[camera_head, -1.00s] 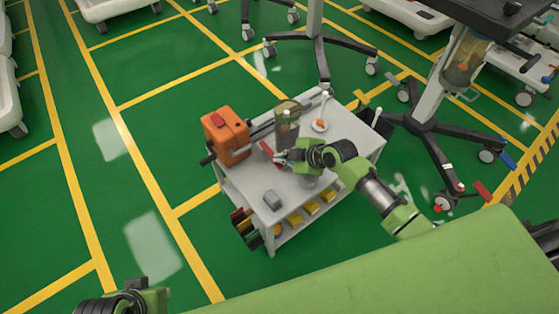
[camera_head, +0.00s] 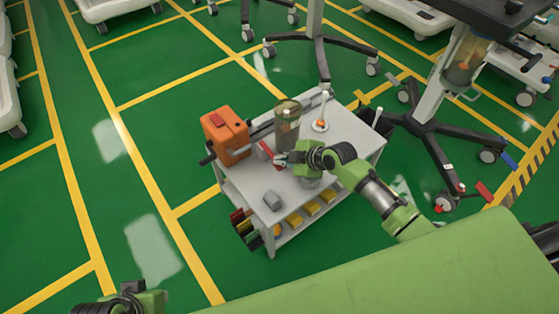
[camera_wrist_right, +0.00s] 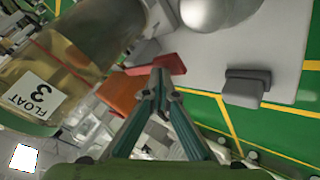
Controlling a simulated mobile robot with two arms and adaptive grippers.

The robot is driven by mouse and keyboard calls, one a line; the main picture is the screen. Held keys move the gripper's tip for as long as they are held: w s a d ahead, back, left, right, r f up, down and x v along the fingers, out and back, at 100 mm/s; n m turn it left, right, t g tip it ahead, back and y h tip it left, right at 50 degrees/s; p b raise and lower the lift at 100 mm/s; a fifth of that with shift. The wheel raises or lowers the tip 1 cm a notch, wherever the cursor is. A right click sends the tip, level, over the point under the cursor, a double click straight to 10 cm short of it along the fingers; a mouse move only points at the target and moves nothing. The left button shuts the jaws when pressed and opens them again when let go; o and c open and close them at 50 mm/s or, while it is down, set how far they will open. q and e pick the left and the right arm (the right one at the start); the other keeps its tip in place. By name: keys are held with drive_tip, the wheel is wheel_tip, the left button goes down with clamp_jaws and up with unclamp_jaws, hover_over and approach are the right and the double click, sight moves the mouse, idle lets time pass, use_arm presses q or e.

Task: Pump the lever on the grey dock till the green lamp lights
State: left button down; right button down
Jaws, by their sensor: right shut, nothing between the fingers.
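A red lever-like bar (camera_head: 270,156) shows on the cart top beside the clear cylinder (camera_head: 287,128). A small pale grey body (camera_head: 263,148) stands by it; I cannot tell surely whether this is the dock. My right gripper (camera_head: 281,160) is shut and empty, its tips at the red bar. In the right wrist view the shut fingertips (camera_wrist_right: 162,70) overlap the red bar (camera_wrist_right: 172,64); contact is unclear. The cylinder (camera_wrist_right: 60,70) is labelled FLOAT 3 there. I see no lit green lamp. My left gripper (camera_head: 130,302) is partly cut off at the bottom left.
An orange box (camera_head: 225,136) stands at the cart's left end. A small grey block (camera_head: 272,199) lies near the front. A wheeled stand (camera_head: 425,122) is close on the right.

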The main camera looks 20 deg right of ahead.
use_arm(q)
drive_tip(key=shift+f+b, duration=0.45)
drive_tip(key=shift+f, duration=0.05)
use_arm(e)
drive_tip(key=shift+f, duration=0.7)
idle(0.4)
drive_tip(key=shift+r+p, duration=0.55)
drive_tip(key=shift+p, duration=0.05)
drive_tip(key=shift+r+p, duration=0.6)
drive_tip(key=shift+r, duration=0.35)
drive_tip(key=shift+r+p, duration=0.45)
drive_tip(key=shift+p, duration=0.25)
drive_tip(key=shift+r, duration=0.2)
use_arm(q)
drive_tip(key=x, duration=0.7)
drive_tip(key=shift+s, duration=0.25)
drive_tip(key=shift+d+r, duration=0.15)
use_arm(e)
drive_tip(key=shift+r, duration=0.1)
